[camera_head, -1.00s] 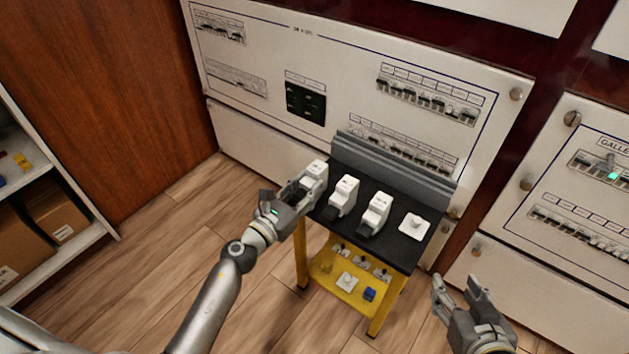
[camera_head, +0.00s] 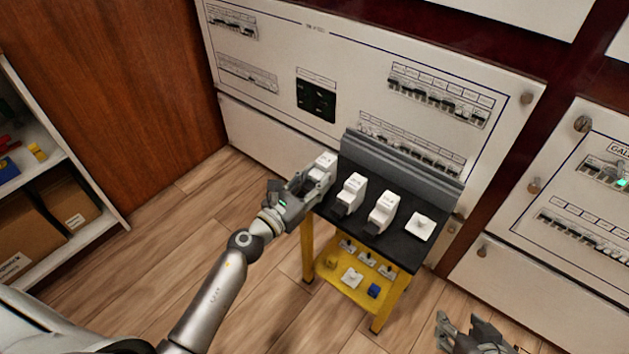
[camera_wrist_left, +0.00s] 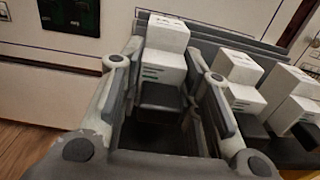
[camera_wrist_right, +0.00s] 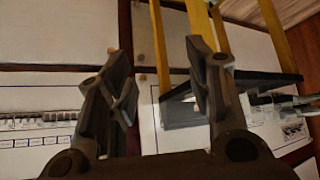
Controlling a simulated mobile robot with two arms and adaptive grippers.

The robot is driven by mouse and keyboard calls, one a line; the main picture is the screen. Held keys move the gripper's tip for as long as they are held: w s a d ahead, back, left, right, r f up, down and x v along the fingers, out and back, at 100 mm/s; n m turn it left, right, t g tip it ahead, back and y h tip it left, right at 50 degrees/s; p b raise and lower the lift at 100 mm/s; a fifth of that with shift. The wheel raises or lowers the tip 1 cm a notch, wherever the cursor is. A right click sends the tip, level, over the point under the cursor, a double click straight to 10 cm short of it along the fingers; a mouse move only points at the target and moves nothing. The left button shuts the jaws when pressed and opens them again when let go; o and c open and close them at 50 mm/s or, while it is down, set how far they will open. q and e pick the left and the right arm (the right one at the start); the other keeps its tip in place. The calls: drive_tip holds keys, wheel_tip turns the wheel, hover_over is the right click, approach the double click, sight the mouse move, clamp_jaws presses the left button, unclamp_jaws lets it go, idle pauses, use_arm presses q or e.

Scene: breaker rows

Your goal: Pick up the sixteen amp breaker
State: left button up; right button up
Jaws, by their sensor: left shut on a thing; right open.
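Three white breakers with dark levers stand in a row on the black top of a small stand (camera_head: 385,247): a left one (camera_head: 324,162), a middle one (camera_head: 352,188) and a right one (camera_head: 383,208). Their labels are too small to read, so I cannot tell which is the sixteen amp breaker. My left gripper (camera_head: 313,184) is shut on the left breaker, which also shows between the fingers in the left wrist view (camera_wrist_left: 165,55). It appears still at stand level. My right gripper (camera_head: 462,325) is open and empty, low at the right, away from the stand.
A white square plate with a knob (camera_head: 420,226) lies at the stand's right end. The yellow lower shelf (camera_head: 346,292) holds several small parts. A grey ridged rail (camera_head: 400,165) runs along the stand's back, before the wall panel (camera_head: 350,80). Shelving with boxes (camera_head: 70,205) stands left.

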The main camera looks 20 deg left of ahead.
sight(314, 176)
use_arm(q)
wheel_tip(314, 176, up, 4)
drive_tip(key=p, duration=0.2)
drive_tip(key=shift+p, duration=0.4)
use_arm(e)
drive_tip(key=s+d+f+g+h, duration=0.1)
drive_tip(key=s+d+g, duration=0.25)
drive_tip(key=s, duration=0.45)
use_arm(q)
wheel_tip(314, 176, up, 2)
drive_tip(key=shift+r+p, duration=0.25)
drive_tip(key=shift+p, duration=0.8)
drive_tip(key=shift+r+p, duration=0.7)
drive_tip(key=shift+r, duration=0.25)
use_arm(e)
wheel_tip(314, 176, down, 11)
drive_tip(key=w+a+g, duration=0.1)
drive_tip(key=shift+w+a+g, duration=0.2)
drive_tip(key=shift+w+g, duration=0.05)
drive_tip(key=shift+g, duration=0.1)
